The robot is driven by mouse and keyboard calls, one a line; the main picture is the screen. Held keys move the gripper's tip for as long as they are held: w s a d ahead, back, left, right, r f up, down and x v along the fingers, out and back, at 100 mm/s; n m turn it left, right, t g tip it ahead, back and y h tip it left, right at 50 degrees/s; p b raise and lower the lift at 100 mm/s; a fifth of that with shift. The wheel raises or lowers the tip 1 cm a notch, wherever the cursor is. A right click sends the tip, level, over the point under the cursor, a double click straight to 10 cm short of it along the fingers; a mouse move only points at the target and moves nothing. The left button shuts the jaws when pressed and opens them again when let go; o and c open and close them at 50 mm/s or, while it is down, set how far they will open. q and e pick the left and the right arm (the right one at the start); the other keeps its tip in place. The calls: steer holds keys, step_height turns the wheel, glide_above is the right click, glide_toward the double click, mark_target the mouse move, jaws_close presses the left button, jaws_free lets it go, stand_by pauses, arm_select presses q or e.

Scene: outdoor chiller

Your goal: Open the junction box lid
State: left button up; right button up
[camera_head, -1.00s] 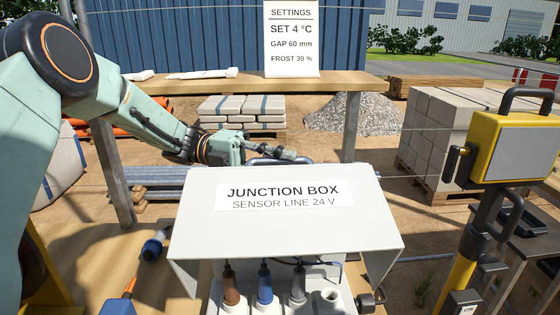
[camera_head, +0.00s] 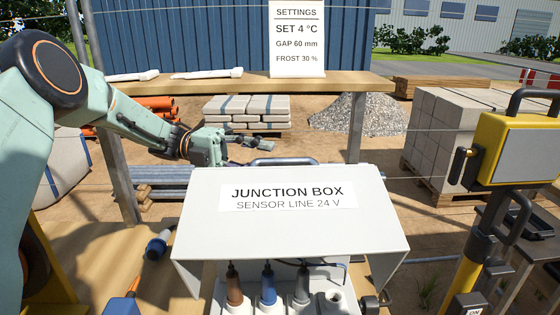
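The junction box lid (camera_head: 290,233) is a light grey panel with a "JUNCTION BOX, SENSOR LINE 24 V" label (camera_head: 287,197), in the middle foreground. It is raised and tilted. Below its near edge the box interior (camera_head: 318,303) shows, with a brown plug (camera_head: 234,288), a blue plug (camera_head: 268,286) and a grey plug (camera_head: 302,286). A dark bar handle (camera_head: 283,162) shows at the lid's far edge. My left gripper (camera_head: 246,148) is behind the lid's far left corner, apart from the handle, with its fingers spread and empty. My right gripper is out of view.
A yellow device (camera_head: 515,150) on a post stands close at the right. A wooden shelf (camera_head: 230,84) with a settings sign (camera_head: 297,40) runs across the back. A blue connector (camera_head: 158,245) lies left of the box.

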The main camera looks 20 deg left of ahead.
arm_select(q)
steer(key=a, duration=0.6)
steer(key=shift+s+a, duration=0.2)
steer(key=shift+a, duration=0.1)
